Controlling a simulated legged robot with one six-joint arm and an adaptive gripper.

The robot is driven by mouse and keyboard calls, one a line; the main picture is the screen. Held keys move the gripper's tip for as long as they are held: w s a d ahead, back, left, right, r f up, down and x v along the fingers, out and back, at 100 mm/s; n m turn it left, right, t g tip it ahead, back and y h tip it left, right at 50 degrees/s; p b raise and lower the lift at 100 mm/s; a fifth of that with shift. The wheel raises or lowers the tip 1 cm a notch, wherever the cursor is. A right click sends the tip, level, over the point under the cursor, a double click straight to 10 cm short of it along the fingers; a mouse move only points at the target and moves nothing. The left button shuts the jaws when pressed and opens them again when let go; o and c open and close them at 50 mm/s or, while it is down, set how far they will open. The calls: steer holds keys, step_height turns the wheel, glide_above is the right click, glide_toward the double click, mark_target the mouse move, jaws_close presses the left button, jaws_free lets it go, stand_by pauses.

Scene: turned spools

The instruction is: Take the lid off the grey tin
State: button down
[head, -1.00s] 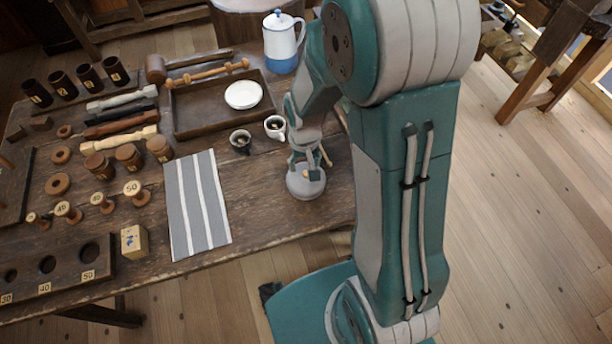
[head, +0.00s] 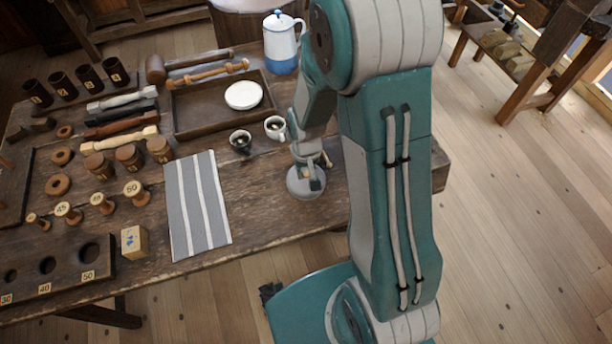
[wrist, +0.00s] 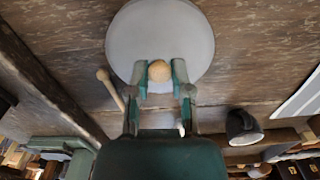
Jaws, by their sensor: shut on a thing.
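The grey tin (head: 306,187) stands on the wooden table near its right front part. My gripper (head: 307,174) is at the top of the tin. In the wrist view its two fingers (wrist: 160,76) are shut on the knob, one on each side. The tin's body is hidden behind the lid in the wrist view. I cannot tell whether there is a gap between lid and tin.
Two small cups (head: 240,141) and (head: 275,127) stand behind the tin. A striped grey cloth (head: 197,205) lies to its left. A tray (head: 215,122) with a white dish (head: 243,95) is behind. A white and blue pot (head: 281,45) stands at the back. Bare table surrounds the tin's front.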

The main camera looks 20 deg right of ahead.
steer(key=shift+s, duration=0.1)
steer(key=shift+r, duration=0.5)
steer(key=s+d+r, duration=0.7)
steer(key=s+r, duration=0.4)
steer(key=r, duration=0.1)
steer(key=shift+s+d, duration=0.35)
steer(key=shift+d+f, duration=0.1)
